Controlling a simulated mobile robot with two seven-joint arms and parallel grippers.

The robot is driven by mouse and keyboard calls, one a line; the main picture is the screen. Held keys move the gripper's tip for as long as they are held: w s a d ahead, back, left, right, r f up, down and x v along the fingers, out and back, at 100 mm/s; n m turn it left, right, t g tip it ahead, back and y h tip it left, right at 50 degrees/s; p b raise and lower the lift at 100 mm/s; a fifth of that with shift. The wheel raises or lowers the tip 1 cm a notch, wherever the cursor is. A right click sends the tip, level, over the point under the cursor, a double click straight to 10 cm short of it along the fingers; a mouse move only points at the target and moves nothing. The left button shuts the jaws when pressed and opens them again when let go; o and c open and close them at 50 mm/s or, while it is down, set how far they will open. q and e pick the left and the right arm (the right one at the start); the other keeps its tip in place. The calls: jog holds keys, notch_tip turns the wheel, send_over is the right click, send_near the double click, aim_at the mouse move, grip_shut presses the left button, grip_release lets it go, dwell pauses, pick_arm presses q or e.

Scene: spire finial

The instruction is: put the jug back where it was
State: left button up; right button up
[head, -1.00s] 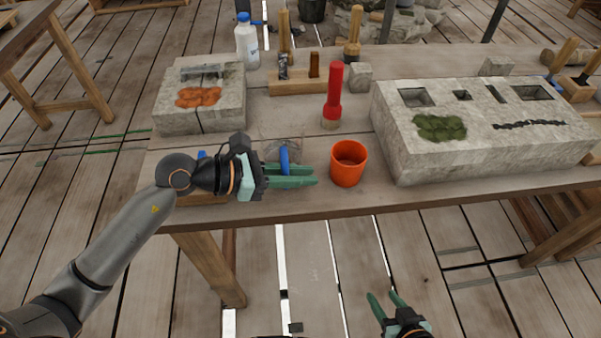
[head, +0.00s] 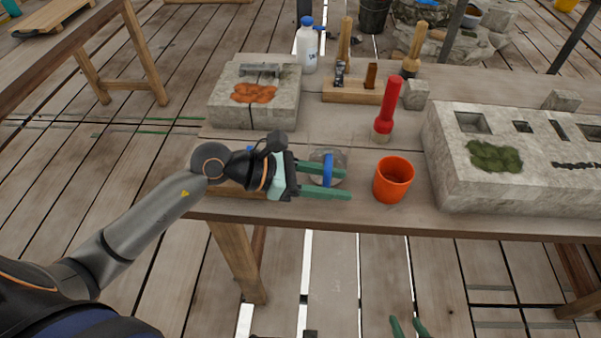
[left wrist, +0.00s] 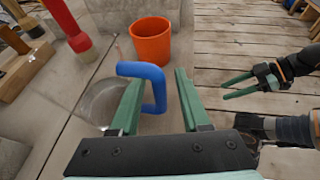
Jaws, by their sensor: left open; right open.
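The jug has a clear body and a blue handle (head: 328,170), and stands on the worktable (head: 300,214) near its front edge. My left gripper (head: 347,184) is open, level with the handle, one finger on either side of it. In the left wrist view the blue handle (left wrist: 157,85) stands between the parted fingers, and the clear body is to the left, partly behind a finger. My right gripper (head: 406,325) is open and empty, low in front of the table; it also shows in the left wrist view (left wrist: 225,90).
An orange cup (head: 393,180) stands just right of my left fingertips. Behind it is a red tool (head: 388,103). Stone blocks stand left (head: 225,108) and right (head: 455,185). A white bottle (head: 307,50) and a wooden tool rack (head: 350,91) are at the back.

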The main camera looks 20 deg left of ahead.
pick_arm(q)
jog(key=b+v, duration=0.1)
jog(key=v, duration=0.9)
